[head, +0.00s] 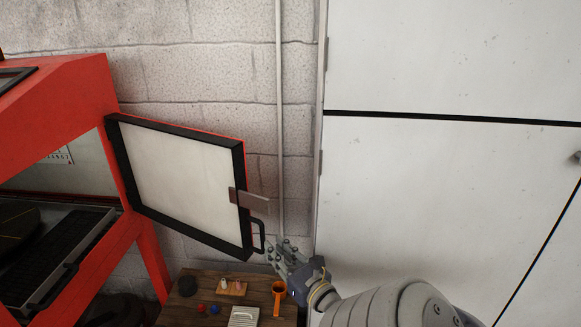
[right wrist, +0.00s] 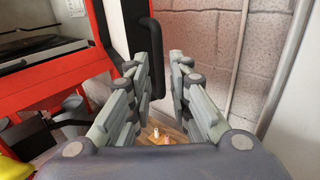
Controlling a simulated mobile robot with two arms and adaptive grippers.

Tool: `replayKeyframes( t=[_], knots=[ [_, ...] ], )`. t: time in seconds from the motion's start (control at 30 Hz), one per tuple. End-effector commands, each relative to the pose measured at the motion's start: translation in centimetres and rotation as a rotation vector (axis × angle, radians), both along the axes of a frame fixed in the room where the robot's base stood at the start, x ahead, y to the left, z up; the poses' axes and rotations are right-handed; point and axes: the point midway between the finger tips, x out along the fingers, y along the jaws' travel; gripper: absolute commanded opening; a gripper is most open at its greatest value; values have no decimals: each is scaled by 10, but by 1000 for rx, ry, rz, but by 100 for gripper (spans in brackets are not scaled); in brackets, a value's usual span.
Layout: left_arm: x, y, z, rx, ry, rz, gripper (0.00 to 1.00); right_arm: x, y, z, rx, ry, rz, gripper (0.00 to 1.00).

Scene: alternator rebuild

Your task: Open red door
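The red door (head: 181,185) of the red cabinet (head: 60,110) stands swung wide open, its pale inner panel and black frame facing me in the head view. Its black handle (head: 259,237) is at the lower right edge of the door. My left gripper is in neither view.
A wooden table (head: 190,311) below holds an orange cup-like item (head: 279,292), a small wooden block with pieces (head: 231,287) and small red and blue items. A large white cabinet (head: 430,190) stands close on the right. A thin pipe (head: 280,120) runs down the block wall.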

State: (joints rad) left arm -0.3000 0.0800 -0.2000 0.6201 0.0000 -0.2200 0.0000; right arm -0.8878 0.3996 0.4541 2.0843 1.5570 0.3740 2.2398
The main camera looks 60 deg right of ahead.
Motion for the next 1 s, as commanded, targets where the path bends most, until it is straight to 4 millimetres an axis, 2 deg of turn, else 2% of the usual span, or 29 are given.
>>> replayKeyframes(
  t=[0.2, 0.47, 0.7, 0.8, 0.83, 0.93, 1.0],
  knots=[
    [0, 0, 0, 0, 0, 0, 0, -31, 14, -2, 3, 3, -2, 19],
    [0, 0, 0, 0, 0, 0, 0, -44, 21, -1, 3, 0, -2, 19],
    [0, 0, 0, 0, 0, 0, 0, -45, 21, -1, 2, 0, -1, 19],
    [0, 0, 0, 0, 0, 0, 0, -43, 23, -1, -8, 5, 5, 0],
    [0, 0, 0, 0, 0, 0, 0, -41, 26, -1, -22, 12, 13, 0],
    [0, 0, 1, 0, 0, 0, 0, -28, 44, -3, -130, 63, 70, 0],
    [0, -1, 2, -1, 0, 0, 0, -12, 67, -6, -273, 122, 140, 0]
  ],
)
